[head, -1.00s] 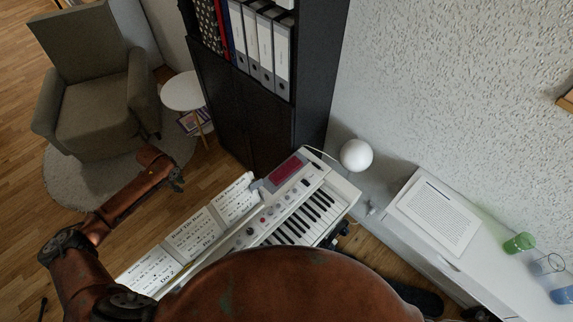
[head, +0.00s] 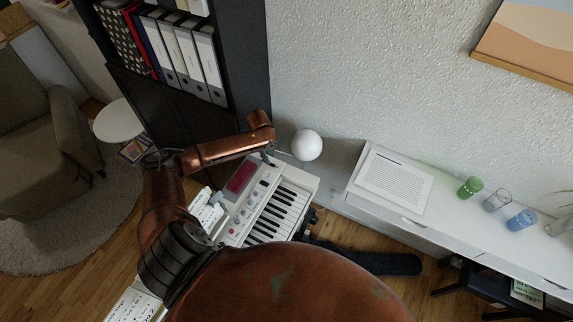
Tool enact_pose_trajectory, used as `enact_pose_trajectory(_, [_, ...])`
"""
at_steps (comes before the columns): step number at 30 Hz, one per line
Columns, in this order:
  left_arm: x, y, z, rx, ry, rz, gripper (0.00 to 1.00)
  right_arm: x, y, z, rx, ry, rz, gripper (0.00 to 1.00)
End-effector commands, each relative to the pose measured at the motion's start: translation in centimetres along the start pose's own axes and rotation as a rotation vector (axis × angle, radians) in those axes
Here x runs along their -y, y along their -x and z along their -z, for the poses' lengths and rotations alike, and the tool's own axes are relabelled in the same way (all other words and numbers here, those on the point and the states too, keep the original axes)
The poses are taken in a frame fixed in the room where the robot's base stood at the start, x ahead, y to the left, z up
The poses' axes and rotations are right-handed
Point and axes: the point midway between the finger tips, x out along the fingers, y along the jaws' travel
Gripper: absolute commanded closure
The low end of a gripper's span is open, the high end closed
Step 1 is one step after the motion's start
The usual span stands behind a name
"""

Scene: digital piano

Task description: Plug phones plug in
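The digital piano (head: 229,203) is white, with a red display and black and white keys. It stands lower left of centre, partly hidden by my arm and body. My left gripper (head: 270,153) is at the piano's far end, close to its back corner and left of the white ball. It points down and is small and dark, so I cannot tell whether it is open or shut or holds anything. I cannot make out the phones plug or its socket. My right gripper is not in view.
The white ball (head: 307,145) is close to the right of my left gripper. A black cabinet (head: 165,112) with binders stands behind the piano. A white sideboard (head: 342,196) with a paper and glasses is on the right. Sheet music (head: 205,211) lies along the piano's left.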

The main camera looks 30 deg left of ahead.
Motion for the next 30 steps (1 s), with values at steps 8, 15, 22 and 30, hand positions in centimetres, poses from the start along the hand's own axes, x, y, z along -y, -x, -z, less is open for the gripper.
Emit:
enact_pose_trajectory(8, [0.1,-2.9,0.3,-0.002,0.000,-0.001,0.80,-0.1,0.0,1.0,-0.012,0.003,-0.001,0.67])
enact_pose_trajectory(15, [0.5,-6.4,0.6,-0.001,-0.001,-0.002,0.80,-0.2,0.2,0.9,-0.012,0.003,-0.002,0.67])
enact_pose_trajectory(22, [0.5,-7.4,0.6,0.000,-0.004,0.000,0.80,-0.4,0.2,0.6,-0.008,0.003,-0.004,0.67])
enact_pose_trajectory(30, [0.5,-7.4,0.6,0.000,-0.004,0.000,0.90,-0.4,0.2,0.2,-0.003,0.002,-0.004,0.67])
